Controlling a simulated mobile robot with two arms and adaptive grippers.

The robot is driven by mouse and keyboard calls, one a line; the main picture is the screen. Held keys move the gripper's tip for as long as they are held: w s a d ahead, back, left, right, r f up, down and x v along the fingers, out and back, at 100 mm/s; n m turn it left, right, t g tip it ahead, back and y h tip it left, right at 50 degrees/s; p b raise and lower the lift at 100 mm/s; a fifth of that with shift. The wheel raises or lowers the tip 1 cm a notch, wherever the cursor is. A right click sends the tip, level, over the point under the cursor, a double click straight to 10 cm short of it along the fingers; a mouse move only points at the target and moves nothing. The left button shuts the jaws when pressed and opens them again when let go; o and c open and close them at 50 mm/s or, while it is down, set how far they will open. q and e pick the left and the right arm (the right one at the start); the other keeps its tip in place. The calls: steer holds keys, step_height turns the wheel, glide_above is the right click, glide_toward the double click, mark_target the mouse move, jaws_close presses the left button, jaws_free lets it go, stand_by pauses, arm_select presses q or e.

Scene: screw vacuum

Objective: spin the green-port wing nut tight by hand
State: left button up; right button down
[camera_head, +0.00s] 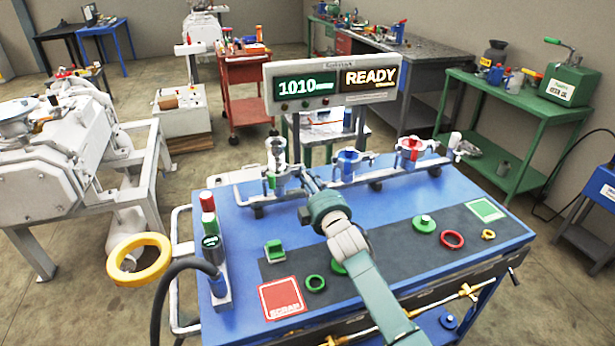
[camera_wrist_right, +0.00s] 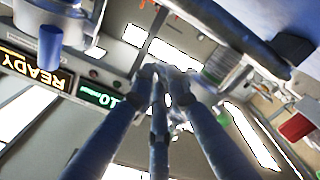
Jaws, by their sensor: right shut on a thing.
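My right arm enters the head view from the bottom. Its gripper (camera_head: 299,174) reaches the left port (camera_head: 276,166) of the rail on the blue bench, a silvery fitting with a pale top. In the right wrist view, the fingers (camera_wrist_right: 162,82) converge on a small part at the port. They are shut on what appears to be its wing nut, mostly hidden by the fingertips. The right port (camera_head: 410,152) has a red part. My left gripper is out of view.
The blue bench (camera_head: 240,228) carries a dark mat (camera_head: 385,262) with green rings, a red ring (camera_head: 452,239) and a small yellow ring (camera_head: 488,234). A display (camera_head: 335,84) reading 1010 and READY stands behind the ports. A large yellow ring (camera_head: 139,259) is at the left.

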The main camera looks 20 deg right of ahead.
steer(key=shift+s+a+f+m+p, duration=0.15)
steer(key=shift+m+p, duration=0.2)
steer(key=shift+m, duration=2.55)
steer(key=shift+w+a+f+m+p, duration=0.15)
steer(key=shift+m+p, duration=0.25)
steer(key=shift+m, duration=2.5)
steer(key=shift+s+a+f+m+p, duration=0.15)
steer(key=shift+m+p, duration=0.2)
steer(key=shift+m, duration=2.55)
steer(key=c, duration=1.7)
jaws_free()
steer(key=shift+c, duration=0.2)
steer(key=shift+r, duration=0.15)
steer(key=s, duration=1.1)
steer(key=shift+s+d, duration=0.2)
steer(key=shift+s, duration=0.15)
